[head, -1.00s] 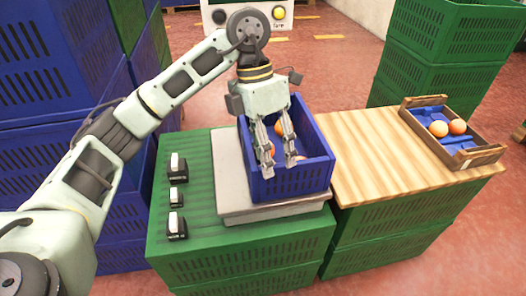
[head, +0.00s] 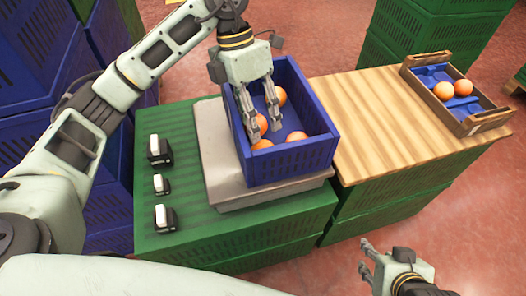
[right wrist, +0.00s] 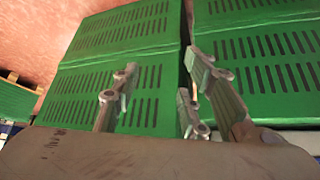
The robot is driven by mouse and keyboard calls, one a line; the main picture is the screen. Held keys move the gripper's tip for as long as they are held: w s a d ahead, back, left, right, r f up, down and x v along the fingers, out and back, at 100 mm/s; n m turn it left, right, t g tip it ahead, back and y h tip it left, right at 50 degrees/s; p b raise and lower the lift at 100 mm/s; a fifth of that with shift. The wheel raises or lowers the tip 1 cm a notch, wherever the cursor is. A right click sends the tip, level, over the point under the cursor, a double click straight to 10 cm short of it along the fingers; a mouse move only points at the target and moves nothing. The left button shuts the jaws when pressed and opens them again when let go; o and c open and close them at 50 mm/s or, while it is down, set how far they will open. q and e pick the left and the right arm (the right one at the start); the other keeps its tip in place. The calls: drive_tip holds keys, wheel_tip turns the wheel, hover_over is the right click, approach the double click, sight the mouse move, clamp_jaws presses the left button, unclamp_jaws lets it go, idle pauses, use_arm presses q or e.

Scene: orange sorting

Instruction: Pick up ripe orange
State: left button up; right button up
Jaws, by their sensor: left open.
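Several oranges lie in the blue crate (head: 290,170) on the grey scale: one at the back (head: 279,97), one at the left (head: 260,124), one at the front right (head: 296,137) and one at the front left (head: 261,144). My left gripper (head: 265,132) is open and points down into the crate, its fingers close to the left orange. Contact cannot be told. My right gripper (head: 368,258) is low at the bottom right of the head view. In the right wrist view its fingers (right wrist: 158,95) stand apart with nothing between them.
A wooden tray (head: 483,121) with two oranges stands on the wooden board (head: 375,122) at right. The scale (head: 215,150) rests on green crates (head: 180,205). Several small black-and-white devices (head: 160,150) line the left side. Stacked crates rise behind.

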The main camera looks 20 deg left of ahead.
sight(260, 143)
use_arm(q)
drive_tip(key=b+x, duration=0.1)
drive_tip(key=x, duration=0.5)
drive_tip(key=shift+f, duration=0.2)
drive_tip(key=shift+s+d+f, duration=0.1)
drive_tip(key=shift+d+f, duration=0.05)
drive_tip(key=shift+f, duration=0.2)
use_arm(e)
drive_tip(key=w+a+r+t+y, duration=0.1)
drive_tip(key=w+a+r+t, duration=0.1)
drive_tip(key=w+r+t, duration=0.2)
drive_tip(key=w, duration=0.2)
drive_tip(key=shift+w+a+r, duration=0.25)
drive_tip(key=shift+w+r, duration=0.1)
drive_tip(key=shift+w, duration=0.05)
use_arm(q)
drive_tip(key=shift+c, duration=0.5)
drive_tip(key=c, duration=0.8)
